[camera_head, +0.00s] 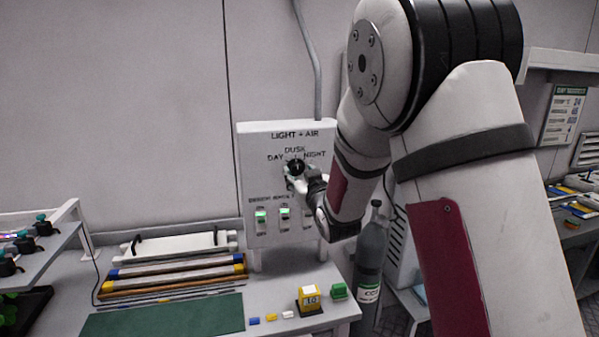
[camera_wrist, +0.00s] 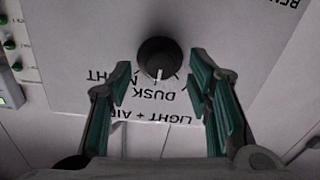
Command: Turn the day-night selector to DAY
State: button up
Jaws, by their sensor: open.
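The day-night selector is a round black knob (camera_wrist: 158,52) on a white LIGHT + AIR panel (camera_head: 258,150). In the wrist view, which sees the panel upside down, its white pointer line points at the DUSK label. The NIGHT label is at the left there, and the DAY label is mostly hidden by the right finger. My gripper (camera_wrist: 160,72) is open, with one green-padded finger on either side of the knob and a visible gap to each. In the head view, my gripper (camera_head: 299,178) is at the panel and partly covers the knob.
Small switches with green lights (camera_head: 261,216) sit lower on the panel. The bench below holds a green mat (camera_head: 165,317), rods, a yellow box (camera_head: 309,299) and small coloured blocks. A gas cylinder (camera_head: 371,255) stands at the right.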

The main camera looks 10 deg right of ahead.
jog(key=shift+w, duration=0.85)
jog(key=shift+c, duration=0.2)
grip_shut()
jog(key=shift+n, duration=0.3)
jog(key=n, duration=0.4)
jog(key=shift+a+b, duration=0.1)
jog(key=shift+b, duration=0.2)
jog(key=n, duration=0.5)
